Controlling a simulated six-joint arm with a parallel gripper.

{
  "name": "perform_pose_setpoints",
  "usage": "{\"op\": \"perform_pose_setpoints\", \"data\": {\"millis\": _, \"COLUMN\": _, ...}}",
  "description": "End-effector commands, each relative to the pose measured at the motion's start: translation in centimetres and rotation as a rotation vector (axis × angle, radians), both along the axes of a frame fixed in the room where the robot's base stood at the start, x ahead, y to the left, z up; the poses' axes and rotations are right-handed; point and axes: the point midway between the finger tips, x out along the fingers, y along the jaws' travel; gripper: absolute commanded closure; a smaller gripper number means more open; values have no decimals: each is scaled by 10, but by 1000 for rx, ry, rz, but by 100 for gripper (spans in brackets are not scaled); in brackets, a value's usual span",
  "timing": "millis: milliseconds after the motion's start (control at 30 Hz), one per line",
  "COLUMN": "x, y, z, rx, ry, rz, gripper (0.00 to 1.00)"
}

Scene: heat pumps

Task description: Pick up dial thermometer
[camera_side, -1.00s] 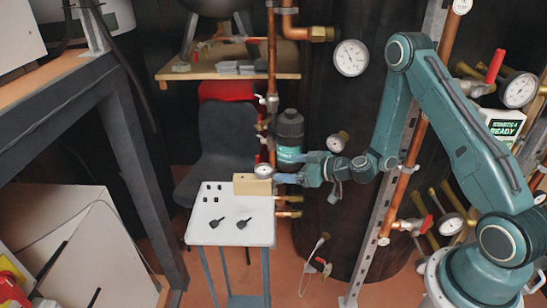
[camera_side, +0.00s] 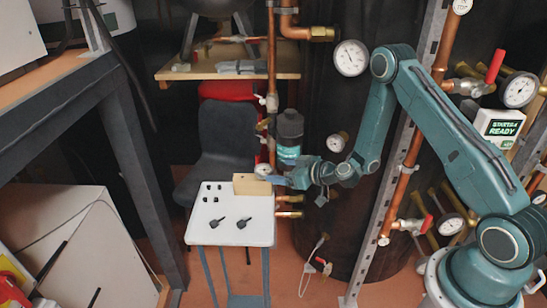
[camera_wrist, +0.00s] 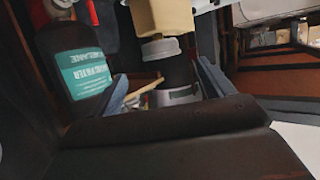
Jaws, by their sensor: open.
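A small round dial with a white face (camera_side: 263,169) shows in the side view, just behind and above a tan block (camera_side: 251,185) on the white table. I take it for the dial thermometer, but other dials are also in view. My gripper (camera_side: 274,180) is level with the block's right end, close to the dial. In the wrist view my open gripper (camera_wrist: 165,85) has its two blue-grey fingers apart. A pale round cap (camera_wrist: 160,48) on a dark body shows between and beyond them; I cannot tell whether it is the thermometer. I see nothing clearly held.
The white table (camera_side: 230,233) carries several small black parts. A dark bottle with a teal label (camera_side: 289,140) stands behind my gripper; it also shows at left in the wrist view (camera_wrist: 80,70). A vertical copper pipe (camera_side: 272,60) runs close by. A large gauge (camera_side: 351,58) hangs higher up.

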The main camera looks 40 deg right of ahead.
Motion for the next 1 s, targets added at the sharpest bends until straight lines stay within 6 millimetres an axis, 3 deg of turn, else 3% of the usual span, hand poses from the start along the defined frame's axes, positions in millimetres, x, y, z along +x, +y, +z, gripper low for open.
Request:
{"op": "perform_pose_setpoints", "data": {"millis": 400, "x": 37, "y": 8, "z": -14, "rx": 1, "ry": -1, "rz": 1, "gripper": 19}}
{"op": "perform_pose_setpoints", "data": {"millis": 767, "x": 42, "y": 9, "z": -15, "rx": 1, "ry": -1, "rz": -1, "gripper": 19}}
{"op": "perform_pose_setpoints", "data": {"millis": 1000, "x": 56, "y": 14, "z": -21, "rx": 0, "ry": -1, "rz": 1, "gripper": 19}}
